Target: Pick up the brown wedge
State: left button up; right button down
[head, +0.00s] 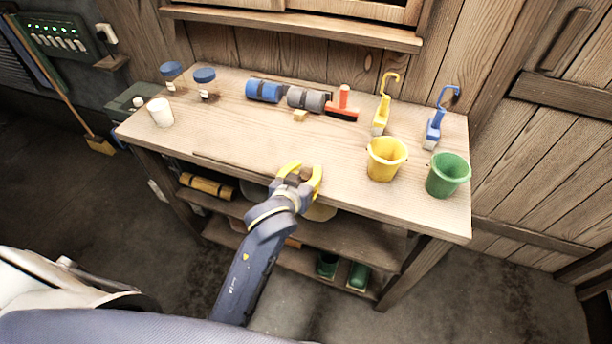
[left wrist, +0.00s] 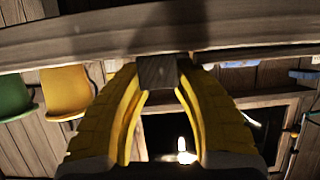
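The brown wedge (left wrist: 164,72) is a small dark brown block between the yellow fingertips of my left gripper (left wrist: 163,78) in the left wrist view. Both fingertips appear to touch its sides. In the head view the wedge (head: 306,173) shows between the fingers of my left gripper (head: 302,174), at the front edge of the wooden workbench (head: 240,150). I cannot tell whether it still touches the bench. My right gripper is not in view.
A yellow bucket (head: 386,160) and a green bucket (head: 447,176) stand on the right of the bench. Blue and grey rollers (head: 285,94), a red tool (head: 342,103), a light wooden block (head: 300,115), jars and a white cup (head: 160,112) stand further back. The bench's front middle is clear.

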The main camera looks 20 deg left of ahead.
pick_arm(q)
jog(key=shift+c, duration=0.2)
notch_tip(320, 180, up, 9)
jog(key=shift+f, duration=0.1)
jog(key=w+a, duration=0.1)
jog(key=a, duration=0.3)
jog(key=r, duration=0.1)
send_over(306, 173)
jog(key=shift+r, duration=0.1)
dwell(0.4)
jog(key=shift+a+f, duration=0.1)
jog(key=shift+f, duration=4.75)
jog(key=shift+f, duration=0.15)
jog(key=o, duration=1)
